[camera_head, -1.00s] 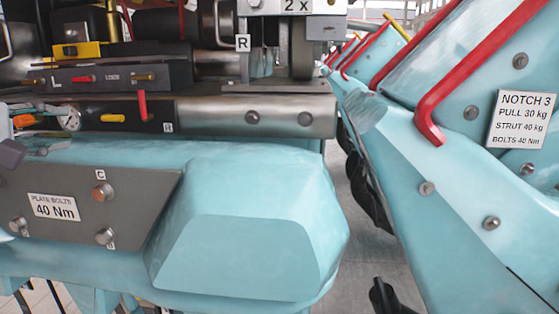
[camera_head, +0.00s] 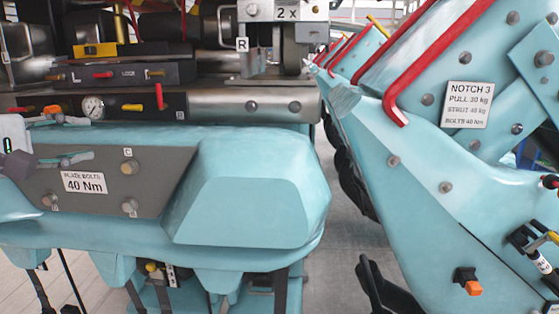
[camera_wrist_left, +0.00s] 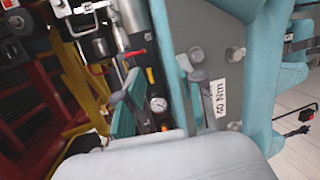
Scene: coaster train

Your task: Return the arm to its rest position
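My left gripper (camera_head: 72,140) is at the left edge of the head view, in front of the teal car body and its grey bolted plate (camera_head: 155,195). Its two teal-tipped fingers stand apart, one above the other, with nothing seen between them. The left wrist view shows the same fingers (camera_wrist_left: 158,85) spread, with the grey plate beyond them. Most of the left arm is outside the head view. I do not make out my right gripper.
A round gauge (camera_head: 92,107) and a red lever (camera_head: 159,96) are on the ledge close by the left gripper. A teal car with red bars and a NOTCH 3 sign (camera_head: 467,104) stands at right. A floor gap (camera_head: 340,240) separates the two cars.

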